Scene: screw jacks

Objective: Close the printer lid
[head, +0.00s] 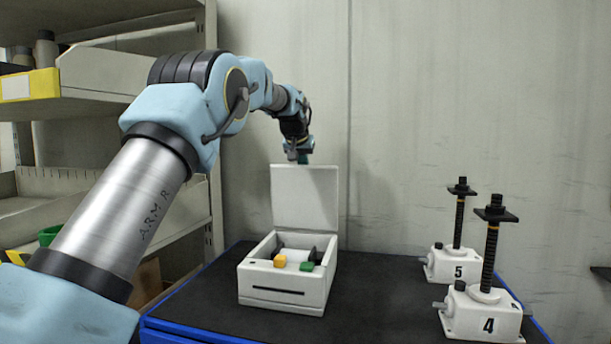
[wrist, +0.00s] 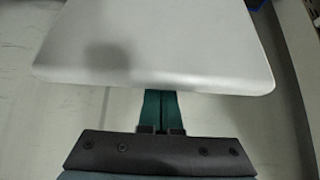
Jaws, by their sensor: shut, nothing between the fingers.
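The white printer (head: 284,290) stands on the dark table top. Its lid (head: 305,198) is open and stands upright at the back of the box. Inside the box are a yellow block (head: 280,261) and a green block (head: 306,266). My gripper (head: 303,158) is shut and empty at the lid's top edge, by the wall. In the wrist view the lid (wrist: 155,45) fills the upper middle, and the green fingers (wrist: 160,105) are together and partly hidden behind the lid's edge. I cannot tell whether they touch it.
Two screw jacks, marked 5 (head: 457,262) and 4 (head: 487,310), stand on the right of the table (head: 380,300). A shelf unit (head: 100,75) stands at the left. The wall (head: 420,120) is close behind. The table between printer and jacks is clear.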

